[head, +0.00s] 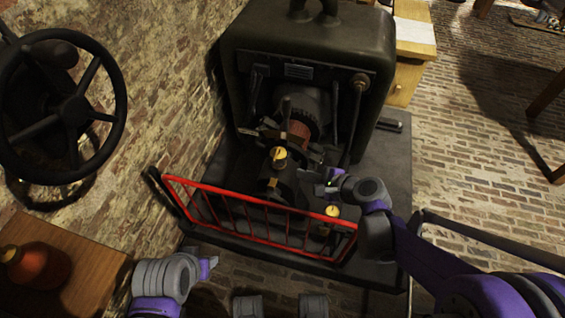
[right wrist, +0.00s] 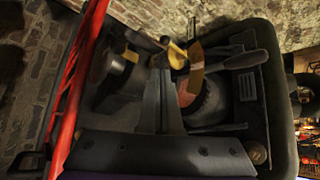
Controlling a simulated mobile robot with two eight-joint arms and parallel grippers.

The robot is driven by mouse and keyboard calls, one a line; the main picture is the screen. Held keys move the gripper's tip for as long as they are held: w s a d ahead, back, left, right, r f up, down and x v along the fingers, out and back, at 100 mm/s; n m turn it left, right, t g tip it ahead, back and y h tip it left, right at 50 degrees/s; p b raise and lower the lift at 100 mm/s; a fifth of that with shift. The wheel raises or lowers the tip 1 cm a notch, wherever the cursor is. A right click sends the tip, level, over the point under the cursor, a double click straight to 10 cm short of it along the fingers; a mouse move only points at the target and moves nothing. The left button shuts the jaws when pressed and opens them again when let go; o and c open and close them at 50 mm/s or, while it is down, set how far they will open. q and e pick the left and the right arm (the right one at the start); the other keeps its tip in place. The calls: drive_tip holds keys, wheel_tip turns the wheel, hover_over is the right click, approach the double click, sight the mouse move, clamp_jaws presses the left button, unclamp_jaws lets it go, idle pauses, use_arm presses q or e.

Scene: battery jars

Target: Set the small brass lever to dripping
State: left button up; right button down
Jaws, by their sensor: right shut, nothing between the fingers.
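A brass cup-like fitting (head: 278,154) sits on top of the dark machine's front bearing. A second brass fitting (head: 332,211) is lower right, near the red railing. I cannot tell the small brass lever or its setting for sure. In the right wrist view, brass parts (right wrist: 196,68) show just beyond the fingertips. My right gripper (head: 322,188) is shut and empty, reaching over the railing, right of and below the first fitting; its fingers also show in the right wrist view (right wrist: 160,75). My left gripper (head: 210,267) is low on the left, outside the railing; its opening is unclear.
The red railing (head: 215,190) stands across the front of the machine (head: 300,42). A black handwheel (head: 72,110) is on the brick wall at left.

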sight(275, 157)
drive_tip(key=shift+w, duration=0.25)
drive_tip(key=b+x, duration=0.2)
drive_tip(key=x, duration=0.8)
